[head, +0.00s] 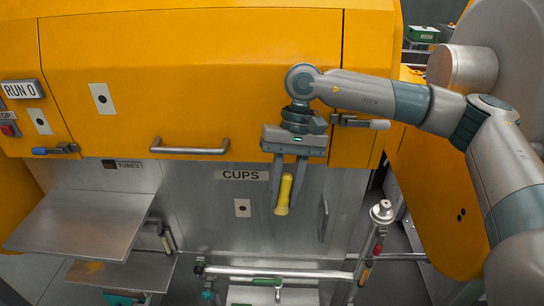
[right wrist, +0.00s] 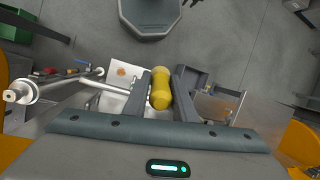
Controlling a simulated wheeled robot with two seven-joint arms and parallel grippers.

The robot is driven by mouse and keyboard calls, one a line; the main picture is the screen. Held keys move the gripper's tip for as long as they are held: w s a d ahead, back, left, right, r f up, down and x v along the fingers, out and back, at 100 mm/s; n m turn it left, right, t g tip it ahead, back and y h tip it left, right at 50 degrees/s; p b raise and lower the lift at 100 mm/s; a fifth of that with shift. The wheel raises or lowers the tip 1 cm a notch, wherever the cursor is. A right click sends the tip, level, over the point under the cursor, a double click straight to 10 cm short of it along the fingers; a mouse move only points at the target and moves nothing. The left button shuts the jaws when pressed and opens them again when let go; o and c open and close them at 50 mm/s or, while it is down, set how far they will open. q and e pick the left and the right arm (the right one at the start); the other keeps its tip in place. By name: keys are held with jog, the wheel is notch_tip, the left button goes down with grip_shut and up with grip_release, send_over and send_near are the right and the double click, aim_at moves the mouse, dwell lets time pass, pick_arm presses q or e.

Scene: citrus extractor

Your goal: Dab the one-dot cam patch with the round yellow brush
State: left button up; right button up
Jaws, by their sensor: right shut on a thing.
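My right gripper (head: 287,200) hangs with its fingers pointing down in front of the machine's steel front. It is shut on the round yellow brush (head: 284,195), which also shows between the fingers in the right wrist view (right wrist: 160,90). A white patch with one dark dot (head: 242,208) is on the steel panel under the CUPS label, left of the brush and apart from it. Other dotted white patches are on the orange cover (head: 102,98) and at the far left (head: 40,121). I cannot tell which is the cam patch. My left gripper is not in view.
A bar handle (head: 190,150) and a lever (head: 365,123) stick out from the orange cover. A steel shelf (head: 80,222) juts out at left. A horizontal rail (head: 275,272) and an upright post (head: 381,212) stand below and right of my right gripper.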

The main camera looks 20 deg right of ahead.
pick_arm(q)
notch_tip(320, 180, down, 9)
jog(key=b, duration=0.7)
pick_arm(e)
notch_tip(320, 180, down, 11)
jog(key=s+n, duration=0.1)
jog(key=s, duration=0.1)
jog(key=shift+d+n+h, duration=0.15)
jog(key=shift+n+h, duration=0.15)
jog(key=shift+n, duration=0.1)
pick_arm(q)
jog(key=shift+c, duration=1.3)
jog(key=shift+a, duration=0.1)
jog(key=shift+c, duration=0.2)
pick_arm(e)
jog(key=shift+f, duration=0.1)
